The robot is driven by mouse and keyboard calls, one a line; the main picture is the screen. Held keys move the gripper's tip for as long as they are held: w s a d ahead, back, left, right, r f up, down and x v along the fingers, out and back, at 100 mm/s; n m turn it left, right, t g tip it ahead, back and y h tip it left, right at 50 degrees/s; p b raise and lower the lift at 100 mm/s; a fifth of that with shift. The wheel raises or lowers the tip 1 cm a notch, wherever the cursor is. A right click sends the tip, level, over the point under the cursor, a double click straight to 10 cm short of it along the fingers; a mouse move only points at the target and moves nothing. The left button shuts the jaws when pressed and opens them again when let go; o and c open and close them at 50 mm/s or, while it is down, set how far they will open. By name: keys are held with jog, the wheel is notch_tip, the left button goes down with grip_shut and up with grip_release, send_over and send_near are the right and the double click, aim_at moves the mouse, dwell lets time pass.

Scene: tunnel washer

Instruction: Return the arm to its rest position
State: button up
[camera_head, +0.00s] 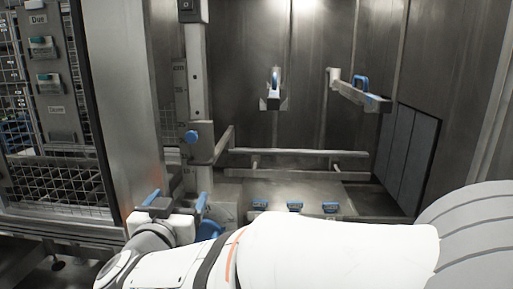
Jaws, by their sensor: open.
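My white arm (330,252) reaches across the bottom of the view from the right edge to the lower left. My gripper (176,201) is at the arm's left end, low in the view, pointing away from me. Its two blue-tipped fingers stand apart, and I see nothing held between them. It appears in front of the foot of a metal post; I cannot tell how far apart they are. The arm hides part of the washer's lower front.
A steel chamber fills the middle, with a horizontal rail (300,153) and several blue clips (294,206) on a low ledge. A blue-handled bracket (361,95) juts out at right. A post with a blue knob (192,137) stands left of centre. A wire-mesh rack (60,182) stands far left.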

jog(key=w+d+f+n+g+y, duration=0.2)
jog(key=w+d+n+g+y, duration=0.1)
jog(key=w+d+y, duration=0.15)
jog(key=s+d+f+g+y, duration=0.1)
jog(key=s+d+f+g, duration=0.25)
jog(key=d+f, duration=0.4)
jog(key=s+d+f+m+g+h, duration=0.1)
jog(key=s+d+f+g+h, duration=0.1)
jog(key=s+d, duration=0.5)
jog(key=s+d+f+m+g+h, duration=0.1)
jog(key=s+d+f+g+h, duration=0.2)
jog(key=s+d+f+g, duration=0.2)
jog(key=s+d+g, duration=0.1)
jog(key=s+d, duration=0.2)
jog(key=d, duration=0.4)
jog(key=shift+s+d+f, duration=0.15)
jog(key=shift+f, duration=0.15)
